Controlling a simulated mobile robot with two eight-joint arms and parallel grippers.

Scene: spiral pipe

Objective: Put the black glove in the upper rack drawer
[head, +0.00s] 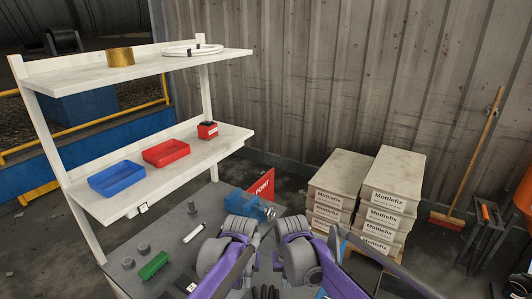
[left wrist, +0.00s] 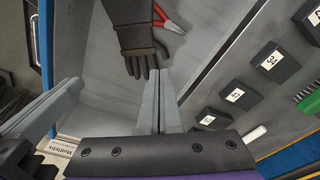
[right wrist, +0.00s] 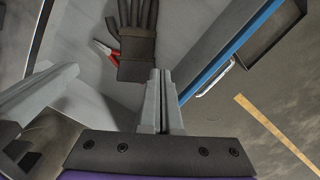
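The black glove (left wrist: 133,30) lies on a pale grey surface (left wrist: 205,45), with red-handled pliers (left wrist: 166,20) beside it. In the right wrist view the glove (right wrist: 137,42) lies beyond my fingertips, and this surface has a blue edge (right wrist: 232,42) with a pale handle. It looks like an open drawer; I cannot tell which one. In the head view only the glove's dark fingers (head: 265,292) show at the bottom edge. My left gripper (left wrist: 158,72) and right gripper (right wrist: 161,72) are shut and empty, apart from the glove.
The white rack (head: 140,72) holds a blue bin (head: 117,180) and a red bin (head: 166,153). On the grey bench (head: 160,222) are a green brush (head: 154,266), a blue vise (head: 240,204) and several black weights.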

